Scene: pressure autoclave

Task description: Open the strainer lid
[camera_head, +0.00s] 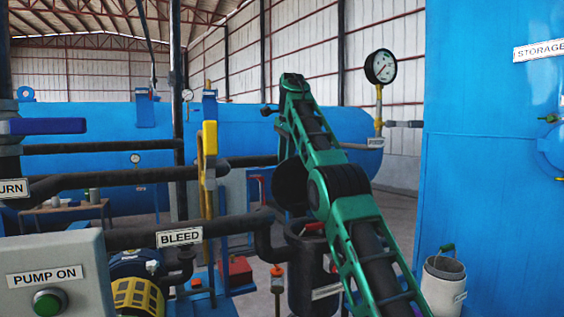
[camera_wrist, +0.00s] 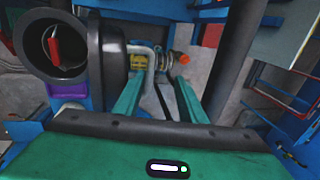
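The strainer is a dark upright pot (camera_head: 312,275) in the head view, low in the middle and partly behind my green arm. A red piece shows at its top. In the wrist view its round black rim (camera_wrist: 88,50) surrounds an open mouth with a red handle inside. A dark round disc (camera_head: 288,185), which looks like the strainer lid, stands tilted up above the pot. In the wrist view a dark slab (camera_wrist: 113,50) beside the rim looks like the lid edge-on. My gripper (camera_wrist: 158,82) is open, its green fingers apart and empty, to the right of the slab.
Black pipes (camera_head: 120,178) and a yellow valve handle (camera_head: 209,140) are left of the strainer. The PUMP ON box (camera_head: 60,265) is at front left. A blue storage tank (camera_head: 490,140) and a grey bucket (camera_head: 442,285) are on the right.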

